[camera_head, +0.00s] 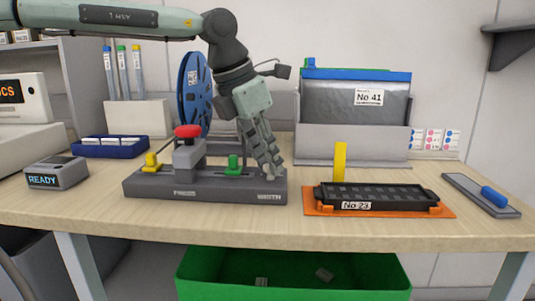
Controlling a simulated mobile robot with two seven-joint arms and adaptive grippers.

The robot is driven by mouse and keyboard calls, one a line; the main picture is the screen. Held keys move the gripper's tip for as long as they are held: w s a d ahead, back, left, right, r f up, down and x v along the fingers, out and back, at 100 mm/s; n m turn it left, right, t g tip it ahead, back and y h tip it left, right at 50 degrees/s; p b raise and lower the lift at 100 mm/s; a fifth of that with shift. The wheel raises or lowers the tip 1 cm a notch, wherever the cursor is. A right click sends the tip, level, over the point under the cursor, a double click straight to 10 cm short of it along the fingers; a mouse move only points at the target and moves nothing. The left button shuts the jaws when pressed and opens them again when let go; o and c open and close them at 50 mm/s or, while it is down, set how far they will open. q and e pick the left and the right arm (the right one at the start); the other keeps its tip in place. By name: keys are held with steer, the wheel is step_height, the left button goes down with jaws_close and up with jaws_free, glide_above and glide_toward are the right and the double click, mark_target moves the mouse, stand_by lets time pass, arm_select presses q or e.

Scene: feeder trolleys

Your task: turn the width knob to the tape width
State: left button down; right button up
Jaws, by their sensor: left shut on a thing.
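A grey fixture (215,191) stands on the bench, left of the middle, with "PRESS" and "WIDTH" labels on its front. It carries a red-topped press (187,131), a yellow part (151,162) at its left and a green part (233,164). My left gripper (271,172) reaches down from above onto the right end of the fixture, above the "WIDTH" label. Its fingers are shut on the width knob there. The fingers hide the knob and its setting. A blue tape reel (194,93) stands behind the fixture. My right gripper is not in view.
A black feeder (375,196) marked "No 23" lies on an orange base (314,201) to the right. A grey bin (353,142) holds a "No 41" bag (350,104). A "READY" box (57,173) stands left. A green crate (290,290) is below the bench.

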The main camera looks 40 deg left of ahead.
arm_select(q)
steer(key=shift+a+r+m+h+p, duration=0.15)
steer(key=shift+m+h+p, duration=0.35)
steer(key=shift+m, duration=0.6)
steer(key=shift+w+m+g+p, duration=0.1)
steer(key=shift+m+g+p, duration=0.2)
steer(key=shift+m+p, duration=0.35)
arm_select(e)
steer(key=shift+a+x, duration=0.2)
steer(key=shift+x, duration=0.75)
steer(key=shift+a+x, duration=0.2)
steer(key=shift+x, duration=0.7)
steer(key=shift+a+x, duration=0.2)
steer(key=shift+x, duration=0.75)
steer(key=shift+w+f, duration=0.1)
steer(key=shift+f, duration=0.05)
arm_select(q)
steer(key=c, duration=1.3)
jaws_free()
steer(key=shift+o, duration=0.2)
steer(key=v, duration=1.1)
steer(key=shift+a+r, duration=0.2)
steer(key=shift+r, duration=0.15)
